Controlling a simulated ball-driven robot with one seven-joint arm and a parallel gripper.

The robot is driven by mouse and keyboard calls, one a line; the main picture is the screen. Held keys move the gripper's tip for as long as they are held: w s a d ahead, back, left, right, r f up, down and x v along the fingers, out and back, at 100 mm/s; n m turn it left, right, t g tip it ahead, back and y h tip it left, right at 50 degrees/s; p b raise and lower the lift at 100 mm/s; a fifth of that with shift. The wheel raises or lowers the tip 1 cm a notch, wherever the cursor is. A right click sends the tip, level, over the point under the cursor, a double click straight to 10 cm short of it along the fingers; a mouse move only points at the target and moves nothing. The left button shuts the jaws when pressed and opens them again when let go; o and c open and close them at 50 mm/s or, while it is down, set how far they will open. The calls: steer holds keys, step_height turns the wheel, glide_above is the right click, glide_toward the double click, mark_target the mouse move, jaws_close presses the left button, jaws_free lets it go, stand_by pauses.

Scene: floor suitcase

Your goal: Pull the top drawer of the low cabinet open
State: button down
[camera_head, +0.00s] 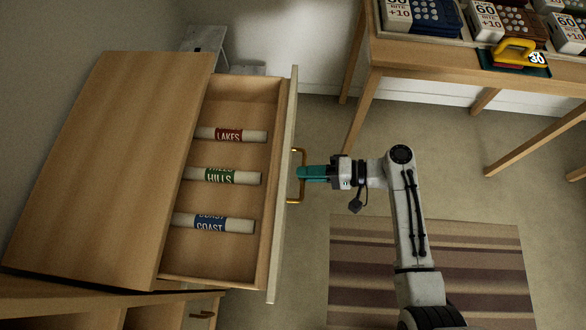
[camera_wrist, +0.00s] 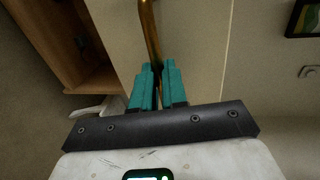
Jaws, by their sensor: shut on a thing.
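The low cabinet (camera_head: 120,150) stands at the left in the head view, with a light wood top. Its top drawer (camera_head: 262,180) is pulled out to the right and open. Three rolled tubes lie inside, labelled LAKES (camera_head: 230,135), HILLS (camera_head: 222,176) and COAST (camera_head: 214,223). A brass bar handle (camera_head: 302,160) is on the drawer front. My gripper (camera_head: 302,173) has teal fingers and is shut on the handle near its middle. The wrist view shows the handle (camera_wrist: 150,30) running up from between the fingers (camera_wrist: 157,72).
A wooden table (camera_head: 420,55) with boxes and a yellow-handled item (camera_head: 514,50) stands at the upper right. A striped rug (camera_head: 480,265) lies under my arm at the lower right. Bare floor lies between the drawer and the rug.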

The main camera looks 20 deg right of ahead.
steer(key=shift+s+d, duration=0.15)
steer(key=shift+d, duration=0.25)
steer(key=c, duration=1.2)
jaws_free()
steer(key=v, duration=1)
steer(key=shift+s+d, duration=0.1)
steer(key=shift+d, duration=0.25)
